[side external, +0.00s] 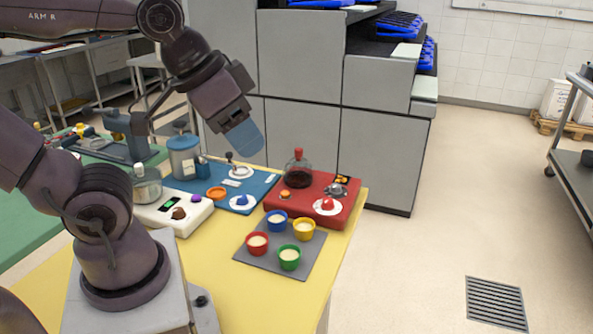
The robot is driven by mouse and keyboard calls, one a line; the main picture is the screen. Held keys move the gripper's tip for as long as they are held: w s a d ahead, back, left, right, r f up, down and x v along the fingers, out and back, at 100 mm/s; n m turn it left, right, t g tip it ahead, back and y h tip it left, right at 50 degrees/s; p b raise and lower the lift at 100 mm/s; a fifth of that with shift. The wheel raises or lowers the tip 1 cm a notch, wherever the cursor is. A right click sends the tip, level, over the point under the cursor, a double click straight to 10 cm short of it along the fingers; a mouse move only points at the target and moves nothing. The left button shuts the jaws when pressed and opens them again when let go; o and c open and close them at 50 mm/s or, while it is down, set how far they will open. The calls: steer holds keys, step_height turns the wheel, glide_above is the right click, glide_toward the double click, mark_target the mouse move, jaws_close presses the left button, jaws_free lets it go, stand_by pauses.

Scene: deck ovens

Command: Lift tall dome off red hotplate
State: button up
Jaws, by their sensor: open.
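The red hotplate (340,211) sits at the right of the yellow table. The tall dome (299,172), clear with a red knob on top, stands upright at its back left over something dark. My gripper (246,141) is open and empty, with a blue fingertip pointing down. In the picture it is above and left of the dome, apart from it. The far finger is hard to make out.
A white saucer (318,211) with a red item, a small metal item (336,189) and an orange piece share the hotplate. Several colored cups stand on a grey mat (310,262) in front.

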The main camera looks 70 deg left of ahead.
steer(key=shift+o, duration=0.4)
steer(key=shift+o, duration=0.8)
